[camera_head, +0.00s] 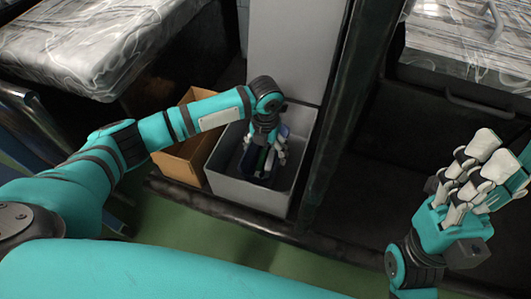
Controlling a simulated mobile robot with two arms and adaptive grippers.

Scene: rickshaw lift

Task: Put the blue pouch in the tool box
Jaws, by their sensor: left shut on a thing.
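The tool box is a grey open bin (226,187) on the floor at the centre of the head view. My left arm reaches across from the left and its gripper (264,158) points down inside the bin's opening. The left gripper is shut on the blue pouch (251,160), a dark blue item partly hidden by the fingers. Whether the pouch touches the bin's bottom I cannot tell. My right gripper (470,170) is at the right, well away from the bin, empty, with its pale fingers extended and slightly bent.
A brown cardboard box (176,164) stands against the bin's left side. A grey panel (292,48) rises behind the bin. A dark post (340,110) stands close on its right. Patterned padded surfaces lie at upper left (95,40) and upper right (465,40). The green floor in front is clear.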

